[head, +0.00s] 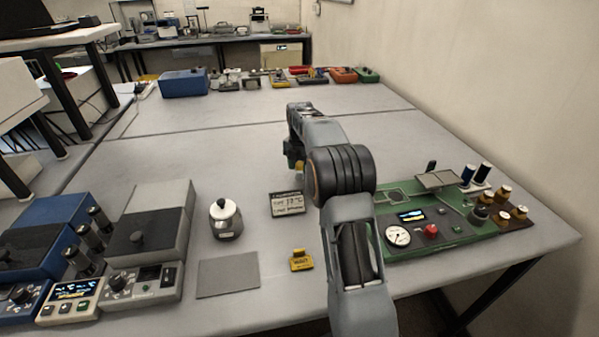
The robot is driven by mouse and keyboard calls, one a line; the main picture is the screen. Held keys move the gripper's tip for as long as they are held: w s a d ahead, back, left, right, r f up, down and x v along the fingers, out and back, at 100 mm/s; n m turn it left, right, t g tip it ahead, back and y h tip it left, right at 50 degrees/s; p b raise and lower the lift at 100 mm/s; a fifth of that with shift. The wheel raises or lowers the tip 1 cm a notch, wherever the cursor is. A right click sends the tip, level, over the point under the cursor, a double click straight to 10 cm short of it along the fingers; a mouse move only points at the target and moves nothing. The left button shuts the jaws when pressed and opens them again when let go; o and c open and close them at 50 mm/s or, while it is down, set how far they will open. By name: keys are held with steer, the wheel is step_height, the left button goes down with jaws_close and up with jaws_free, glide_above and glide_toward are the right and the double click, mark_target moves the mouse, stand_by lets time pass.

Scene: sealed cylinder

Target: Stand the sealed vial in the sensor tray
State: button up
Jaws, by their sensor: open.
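My gripper (296,164) is open, small and mostly hidden behind my arm, above the middle of the table and apart from the board. I see nothing held in it.
Amber-topped jars (501,212) stand at the right edge. Grey and blue devices (148,235) fill the left. The table's middle is clear.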

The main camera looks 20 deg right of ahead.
steer(key=shift+r, duration=0.1)
steer(key=c, duration=0.7)
